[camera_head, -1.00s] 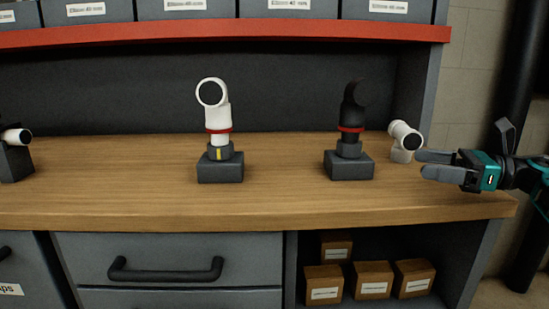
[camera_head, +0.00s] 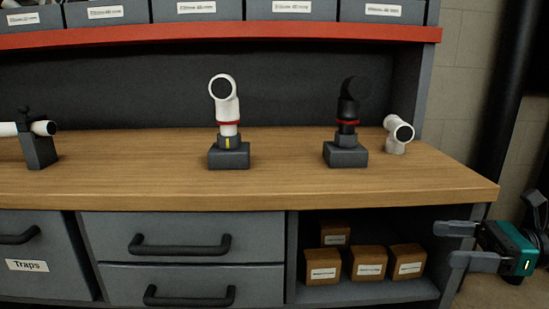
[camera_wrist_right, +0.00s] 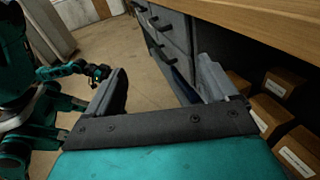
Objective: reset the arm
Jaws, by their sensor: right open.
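My right gripper (camera_head: 456,246) is open and empty in the head view, at the lower right. It is below the level of the bench top and to the right of the open shelf. In the right wrist view its two grey fingers (camera_wrist_right: 160,88) are spread apart with floor and drawer fronts between them. My left gripper is not in the head view. In the right wrist view a teal arm of mine (camera_wrist_right: 75,70) shows at the left, its jaw state too small to tell.
A loose white elbow (camera_head: 397,135) lies near the right end. A white pipe (camera_head: 42,128) is in a holder at left.

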